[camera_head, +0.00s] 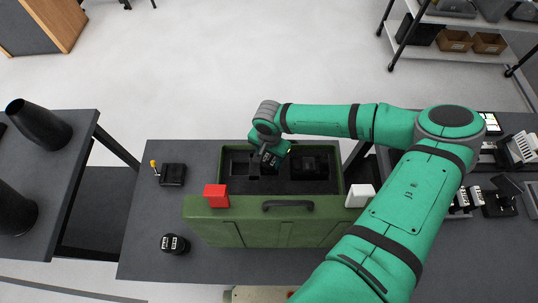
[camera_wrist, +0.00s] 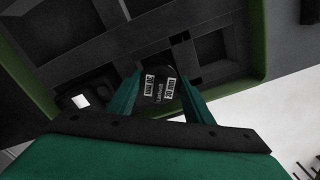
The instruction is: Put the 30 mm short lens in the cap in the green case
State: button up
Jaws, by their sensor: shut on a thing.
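My gripper (camera_head: 270,158) is over the left-middle part of the open green case (camera_head: 240,232). It also shows in the wrist view (camera_wrist: 158,100), with its two green fingers shut on a black lens (camera_wrist: 158,86). The lens has white labels that seem to read 30 mm. In the wrist view it is above or partly inside the case's black foam, whose green rim (camera_wrist: 262,50) shows at the right. I cannot tell whether it touches the foam. In the head view it is a small dark shape with white marks at the gripper.
A black cylinder with white labels (camera_head: 174,244) stands on the table left of the case. A black device with a yellow-topped part (camera_head: 172,174) is behind it. Red (camera_head: 215,196) and white (camera_head: 360,195) blocks sit at the case's front corners. A black item (camera_head: 308,165) lies in the case's right part.

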jog(key=shift+f, duration=0.6)
jog(key=shift+f, duration=1.05)
dwell(1.8)
jog(key=o, duration=1.4)
jog(key=shift+c, duration=0.2)
jog(key=shift+r, duration=0.1)
notch_tip(320, 180, up, 11)
jog(key=shift+f, duration=0.2)
jog(key=shift+d, duration=0.1)
